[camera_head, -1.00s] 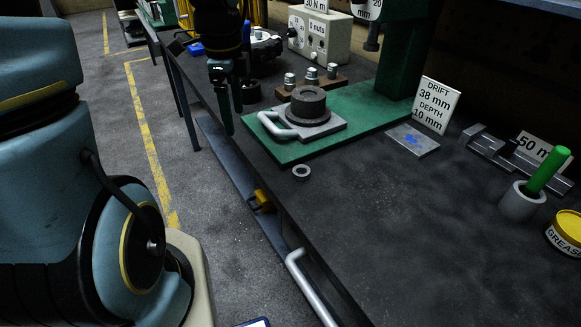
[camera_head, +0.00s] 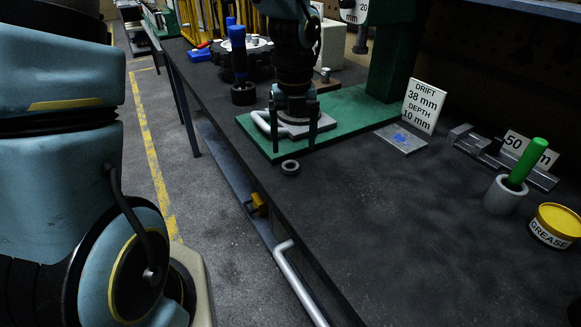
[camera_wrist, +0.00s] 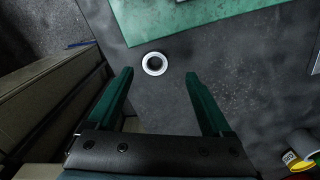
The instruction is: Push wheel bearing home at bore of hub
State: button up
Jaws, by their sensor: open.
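A small metal ring (camera_head: 290,167), which looks like the wheel bearing, lies flat on the dark bench by the front edge of the green base plate. In the wrist view the ring (camera_wrist: 155,64) shows just beyond and between the fingertips. My gripper (camera_head: 293,148) is open and empty, pointing down above the bench and plate; its two green fingers (camera_wrist: 159,74) are spread wide. It blocks the hub in the head view; only part of the grey plate and its looped handle (camera_head: 262,122) show. The bore is hidden.
The green press column (camera_head: 393,60) stands behind. A sign (camera_head: 424,105) reads drift 38 mm, depth 10 mm. A green-handled tool stands in a grey cup (camera_head: 503,195) by a grease tin (camera_head: 555,226). A blue-handled tool (camera_head: 238,50) stands left. The bench's front middle is clear.

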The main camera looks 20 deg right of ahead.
aim_at(291, 165)
jog(key=f, duration=0.3)
jog(key=a+f+p, duration=0.1)
jog(key=f, duration=0.1)
jog(key=shift+s+f, duration=0.1)
jog(key=shift+d, duration=0.1)
grip_shut()
dwell(0.5)
